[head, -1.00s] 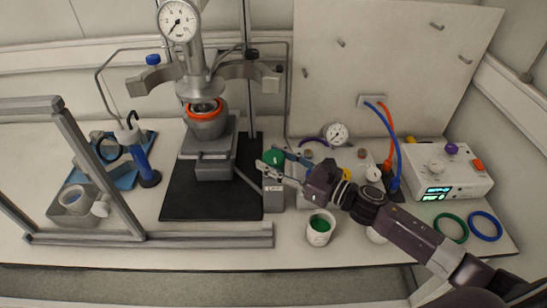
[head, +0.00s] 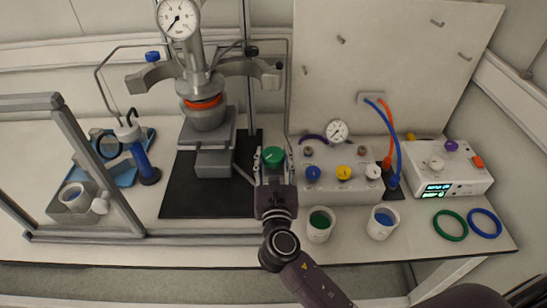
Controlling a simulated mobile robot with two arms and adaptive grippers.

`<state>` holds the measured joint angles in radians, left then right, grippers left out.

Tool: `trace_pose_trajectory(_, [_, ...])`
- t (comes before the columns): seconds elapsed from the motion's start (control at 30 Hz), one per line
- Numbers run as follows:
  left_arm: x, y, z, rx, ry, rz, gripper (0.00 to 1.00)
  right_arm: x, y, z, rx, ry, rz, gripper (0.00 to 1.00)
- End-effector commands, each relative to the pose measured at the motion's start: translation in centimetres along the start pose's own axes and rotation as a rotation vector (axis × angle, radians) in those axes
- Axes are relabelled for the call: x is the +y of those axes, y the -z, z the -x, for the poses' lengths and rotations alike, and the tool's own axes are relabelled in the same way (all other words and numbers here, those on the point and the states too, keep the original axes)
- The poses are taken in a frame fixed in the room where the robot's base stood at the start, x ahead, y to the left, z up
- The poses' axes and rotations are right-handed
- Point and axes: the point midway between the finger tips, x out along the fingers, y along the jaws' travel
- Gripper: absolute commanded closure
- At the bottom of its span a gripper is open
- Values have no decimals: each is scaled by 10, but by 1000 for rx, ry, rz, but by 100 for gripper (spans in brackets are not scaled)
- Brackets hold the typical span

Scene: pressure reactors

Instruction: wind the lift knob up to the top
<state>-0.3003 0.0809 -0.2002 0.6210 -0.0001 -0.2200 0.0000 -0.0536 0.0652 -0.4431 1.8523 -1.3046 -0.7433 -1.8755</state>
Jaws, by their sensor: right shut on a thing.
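The green lift knob (head: 273,156) sits on top of a small grey box just right of the reactor's black base. My right gripper (head: 273,162) reaches it from the front, with a finger on each side, and is shut on it. The reactor vessel (head: 205,117) stands on the grey lift platform (head: 213,143). Its orange ring (head: 203,102) is close up under the reactor head (head: 200,85); whether they touch is hard to tell. My left gripper is not in view.
A valve block (head: 340,188) with blue, yellow and white knobs stands right of the gripper. Two white cups (head: 319,235) (head: 382,234) stand in front of it. A control box (head: 437,165) is further right. A grey frame (head: 90,165) stands at left.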

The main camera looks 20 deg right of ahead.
Motion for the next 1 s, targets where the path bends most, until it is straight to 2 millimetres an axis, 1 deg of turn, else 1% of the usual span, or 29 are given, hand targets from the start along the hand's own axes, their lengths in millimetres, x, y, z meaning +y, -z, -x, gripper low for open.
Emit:
trace_pose_trajectory(0.2, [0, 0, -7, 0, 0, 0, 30, 1, -1, -1, -3, 150, -2, 82])
trace_pose_trajectory(0.4, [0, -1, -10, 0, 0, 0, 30, 1, -1, -1, -4, 236, -1, 82])
trace_pose_trajectory(0.67, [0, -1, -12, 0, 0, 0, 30, 0, -2, -1, -5, 284, 2, 82])
trace_pose_trajectory(1.0, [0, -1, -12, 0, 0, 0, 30, -1, -2, -1, -5, 287, 3, 82])
